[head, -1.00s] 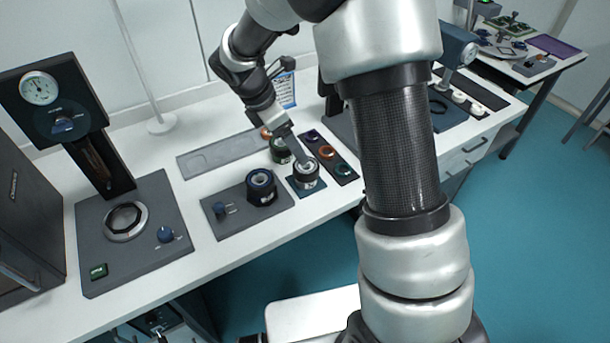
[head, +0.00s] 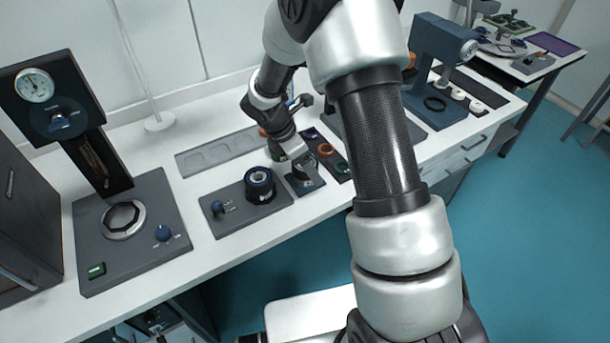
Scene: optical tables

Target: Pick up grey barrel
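My gripper (head: 303,170) points down over a small dark square plate (head: 317,183) near the front of the white table. A small grey barrel stood on this plate a second ago. Now my gripper covers that spot and mostly hides the barrel; only a small dark part with light marks (head: 307,184) shows below it. I cannot see the fingertips clearly, so whether they are open or closed on the barrel does not show. A dark blue-black barrel (head: 260,183) with a pale ring top stands on the plate to the left.
A press with a dial gauge (head: 36,86) stands at the left. A grey recessed tray (head: 215,153) lies behind. A dark strip with coloured rings (head: 326,150) lies just right of my gripper. A blue instrument (head: 432,70) stands farther right. The front table strip is clear.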

